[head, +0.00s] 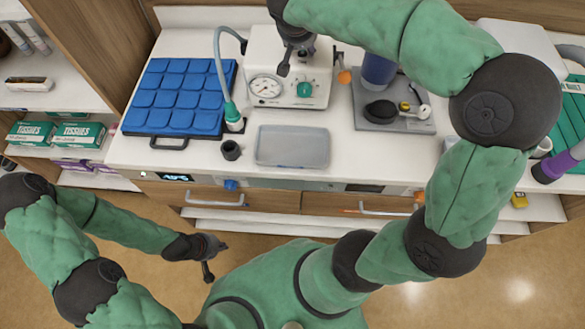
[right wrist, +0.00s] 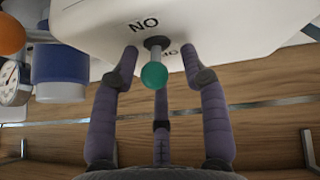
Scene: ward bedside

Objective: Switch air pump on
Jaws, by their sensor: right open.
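The air pump appears to be the white box (head: 287,65) at the back of the counter, with a round gauge (head: 265,87) and a green knob (head: 304,88) on its front. My right gripper (head: 295,62) is above and in front of the box, partly covering it. In the right wrist view my right gripper (right wrist: 160,55) is open. A short switch lever with a green ball tip (right wrist: 154,75) stands between its fingers, with a gap on both sides. Lettering reading "NO" is beside the lever on the white face. My left gripper (head: 206,262) hangs low before the counter; its jaws are unclear.
A blue cushioned pad (head: 183,97) lies on the counter's left, with a green-tipped hose (head: 233,115) beside it. A grey tray (head: 292,147) and a small black cup (head: 231,150) are in front of the pump. A device with a blue cylinder (head: 379,69) stands to the right.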

